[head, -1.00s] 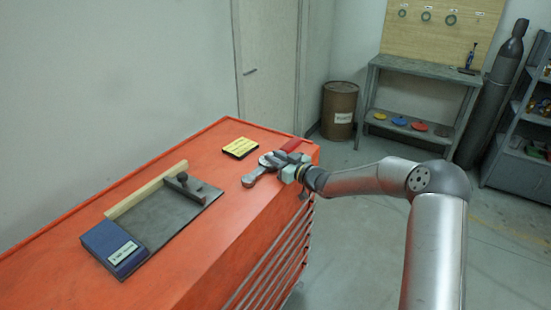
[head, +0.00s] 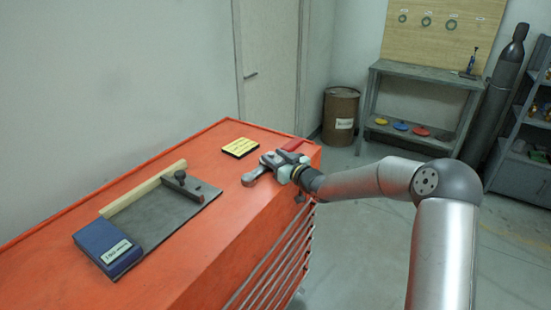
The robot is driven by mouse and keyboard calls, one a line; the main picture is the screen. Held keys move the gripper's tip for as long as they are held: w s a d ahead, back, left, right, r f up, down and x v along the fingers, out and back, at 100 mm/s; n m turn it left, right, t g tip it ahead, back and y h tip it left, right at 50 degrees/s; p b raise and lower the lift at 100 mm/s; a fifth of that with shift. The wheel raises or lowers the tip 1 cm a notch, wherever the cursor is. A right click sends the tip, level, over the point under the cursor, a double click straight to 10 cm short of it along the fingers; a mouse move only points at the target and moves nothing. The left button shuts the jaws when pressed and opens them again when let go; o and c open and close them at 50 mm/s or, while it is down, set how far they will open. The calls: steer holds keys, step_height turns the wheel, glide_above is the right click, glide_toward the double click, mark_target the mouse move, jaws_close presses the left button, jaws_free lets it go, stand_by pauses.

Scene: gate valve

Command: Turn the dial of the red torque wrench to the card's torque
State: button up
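The torque wrench lies on the orange cabinet top near its right end. Its red handle (head: 294,144) points to the back right and its grey head (head: 252,178) to the front left. My gripper (head: 281,167) is at the wrench's middle, with its pale fingers at the grey body. The fingers and wrist hide that part, so I cannot tell whether they are closed on it. The dial and its marks are not readable. A yellow card (head: 240,147) with dark lines of print lies just left of the wrench; its text is too small to read.
On the orange cabinet (head: 190,262), a grey plate (head: 165,215) with a wooden strip (head: 145,190), a dark clamp (head: 184,185) and a blue box (head: 105,245) lies to the left. The top between plate and wrench is clear. A workbench (head: 420,72) and brown drum (head: 340,112) stand behind.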

steer(key=shift+s+d+f, duration=0.1)
steer(key=shift+s+d, duration=0.25)
steer(key=shift+d, duration=0.1)
steer(key=b+v, duration=0.2)
steer(key=v, duration=1.4)
steer(key=shift+b, duration=0.3)
steer(key=shift+s+d, duration=0.1)
